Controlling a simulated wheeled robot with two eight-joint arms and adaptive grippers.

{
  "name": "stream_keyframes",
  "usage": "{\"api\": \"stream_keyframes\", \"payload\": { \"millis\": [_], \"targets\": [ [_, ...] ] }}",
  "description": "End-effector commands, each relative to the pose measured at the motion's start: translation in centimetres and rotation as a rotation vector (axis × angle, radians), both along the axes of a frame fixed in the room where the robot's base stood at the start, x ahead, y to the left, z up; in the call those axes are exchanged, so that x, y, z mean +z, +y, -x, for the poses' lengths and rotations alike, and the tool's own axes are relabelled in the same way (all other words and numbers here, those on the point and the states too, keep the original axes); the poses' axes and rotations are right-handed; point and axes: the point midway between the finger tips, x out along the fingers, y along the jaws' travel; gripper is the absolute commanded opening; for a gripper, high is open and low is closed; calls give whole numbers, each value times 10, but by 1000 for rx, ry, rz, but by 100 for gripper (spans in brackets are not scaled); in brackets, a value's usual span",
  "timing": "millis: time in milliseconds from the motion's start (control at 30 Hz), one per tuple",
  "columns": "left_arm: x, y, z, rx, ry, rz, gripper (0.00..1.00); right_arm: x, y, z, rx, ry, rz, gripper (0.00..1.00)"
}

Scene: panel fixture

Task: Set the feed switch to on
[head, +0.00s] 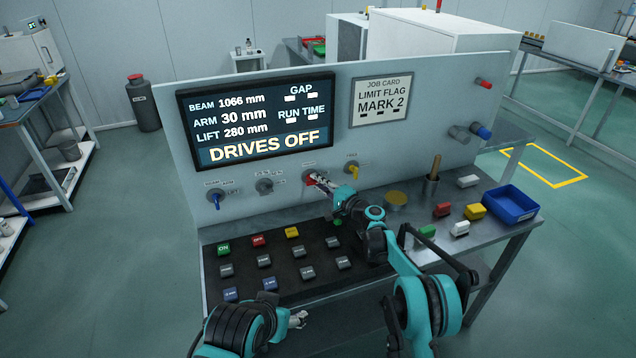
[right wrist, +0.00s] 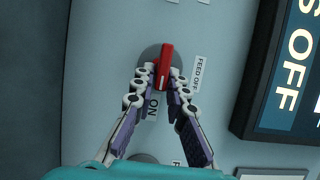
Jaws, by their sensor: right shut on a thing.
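The feed switch is a red bar handle (right wrist: 164,66) on a round grey base on the panel. In the right wrist view the bar stands nearly upright. A white mark near its lower end faces roughly toward the ON label (right wrist: 152,107); the FEED OFF label (right wrist: 198,76) lies to the right. My right gripper (right wrist: 162,84) is shut on the handle, a finger on each side. In the head view, the red handle (head: 310,180) is partly hidden by my right gripper (head: 319,184). My left gripper (head: 299,320) is low, in front of the button console, away from the switch.
A display (head: 258,122) reads DRIVES OFF. Blue (head: 216,200), grey (head: 264,186) and yellow (head: 352,169) switches flank the feed switch. The button console (head: 262,255) lies below. A blue bin (head: 510,203) and loose blocks sit on the right bench.

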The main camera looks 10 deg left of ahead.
Motion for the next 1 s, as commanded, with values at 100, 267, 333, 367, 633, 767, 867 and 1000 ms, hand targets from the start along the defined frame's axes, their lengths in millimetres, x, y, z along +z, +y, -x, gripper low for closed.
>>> {"api": "stream_keyframes", "payload": {
  "millis": [100,267,333,367,633,767,867,1000],
  "targets": [
    [0,0,0,0,0,0,62,-1,0,0,0,-1,2,31],
    [0,0,0,0,0,0,62,0,0,0,0,0,1,31],
    [0,0,0,0,0,0,62,0,0,0,0,0,1,31],
    [0,0,0,0,0,0,62,0,0,0,0,0,1,31],
    [0,0,0,0,0,0,62,0,-25,15,-2,0,1,31],
    [0,0,0,0,0,0,62,0,-50,32,-3,0,1,31],
    [0,0,0,0,0,0,62,-1,-68,44,-3,0,1,31],
    [0,0,0,0,0,0,62,-1,-87,57,-2,0,1,31]
  ]
}}
